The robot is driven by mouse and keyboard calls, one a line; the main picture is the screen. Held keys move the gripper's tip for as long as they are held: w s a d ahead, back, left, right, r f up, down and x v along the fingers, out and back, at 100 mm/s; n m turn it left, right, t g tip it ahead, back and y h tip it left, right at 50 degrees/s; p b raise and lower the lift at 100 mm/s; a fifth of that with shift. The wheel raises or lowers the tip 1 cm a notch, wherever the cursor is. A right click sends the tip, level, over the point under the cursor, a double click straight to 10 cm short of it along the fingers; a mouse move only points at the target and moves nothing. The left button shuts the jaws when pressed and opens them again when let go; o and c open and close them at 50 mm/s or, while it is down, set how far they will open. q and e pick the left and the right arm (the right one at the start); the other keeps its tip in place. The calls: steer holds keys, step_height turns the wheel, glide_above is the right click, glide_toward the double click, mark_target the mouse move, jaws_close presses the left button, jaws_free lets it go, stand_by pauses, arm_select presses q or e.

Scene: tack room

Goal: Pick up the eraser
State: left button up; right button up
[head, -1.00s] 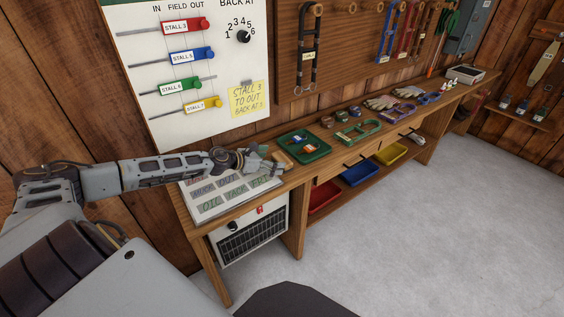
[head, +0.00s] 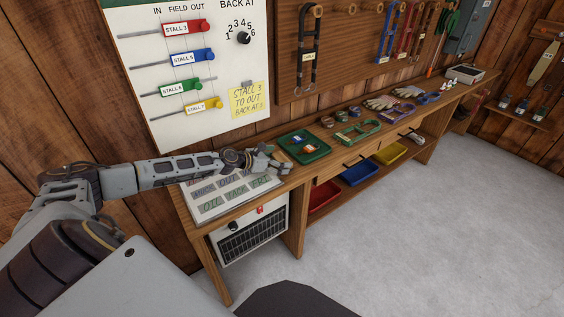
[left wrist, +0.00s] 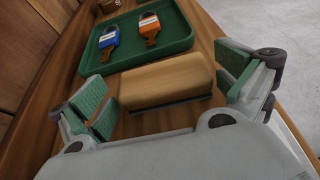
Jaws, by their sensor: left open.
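The eraser is a wooden-backed block (left wrist: 165,78) with a dark underside, lying on the bench top in the left wrist view. My left gripper (left wrist: 170,92) is open, with one green-padded finger on either side of the eraser. Gaps show between the pads and the block's ends, and nothing is held. In the head view my left gripper (head: 276,164) is low over the bench beside the green tray and mostly hides the eraser. My right gripper is in neither current view.
A green tray (head: 318,153) with a blue and an orange padlock-like tag sits just beyond the eraser. A white lettered board (head: 212,204) lies under my left forearm. Buckles, gloves and straps lie farther along the bench. The wall board (head: 180,135) stands behind.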

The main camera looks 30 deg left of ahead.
arm_select(q)
steer(key=shift+w+d+f, duration=0.3)
steer(key=shift+w, duration=0.3)
steer(key=shift+c, duration=0.4)
steer(key=c, duration=0.7)
